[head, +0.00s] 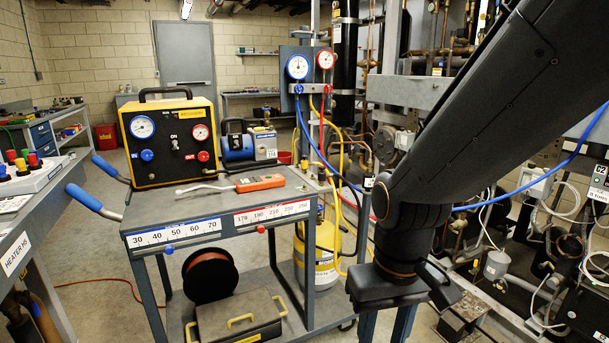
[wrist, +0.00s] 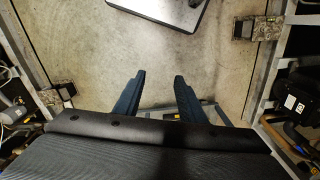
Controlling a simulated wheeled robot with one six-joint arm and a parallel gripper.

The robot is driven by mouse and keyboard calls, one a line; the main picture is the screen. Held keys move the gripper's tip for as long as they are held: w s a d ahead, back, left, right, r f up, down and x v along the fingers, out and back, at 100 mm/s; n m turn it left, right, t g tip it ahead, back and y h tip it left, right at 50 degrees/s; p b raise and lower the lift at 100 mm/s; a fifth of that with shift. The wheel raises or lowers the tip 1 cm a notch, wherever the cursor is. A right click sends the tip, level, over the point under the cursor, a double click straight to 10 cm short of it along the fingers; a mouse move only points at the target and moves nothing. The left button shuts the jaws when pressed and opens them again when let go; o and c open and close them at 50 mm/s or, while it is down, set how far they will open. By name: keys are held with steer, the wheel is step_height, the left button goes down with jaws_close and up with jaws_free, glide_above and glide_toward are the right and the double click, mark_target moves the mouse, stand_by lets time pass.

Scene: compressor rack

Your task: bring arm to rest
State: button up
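My gripper (head: 386,327) hangs at the end of my dark arm, right of the tool cart in the head view. Its two blue fingers point down toward the floor and run out of the bottom of the picture. In the wrist view the gripper (wrist: 160,78) shows its fingers spread apart, with bare concrete floor and part of a grey frame visible between them. Nothing is held. The arm reaches in from the upper right and bends down at a dark joint.
The cart (head: 170,225) stands left of my gripper, carrying a yellow-black gauge box (head: 172,140), a blue pump (head: 240,148) and an orange meter (head: 260,183). A yellow cylinder (head: 318,262) stands behind. Compressor piping and hoses crowd the right. A bench (head: 38,205) is at far left.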

steer(key=s+d+r+m+p, duration=0.1)
steer(key=d+r+m+p, duration=0.1)
steer(key=d+r+p, duration=0.5)
steer(key=r+p, duration=0.1)
steer(key=p, duration=0.2)
steer(key=shift+s, duration=0.2)
stand_by(2.2)
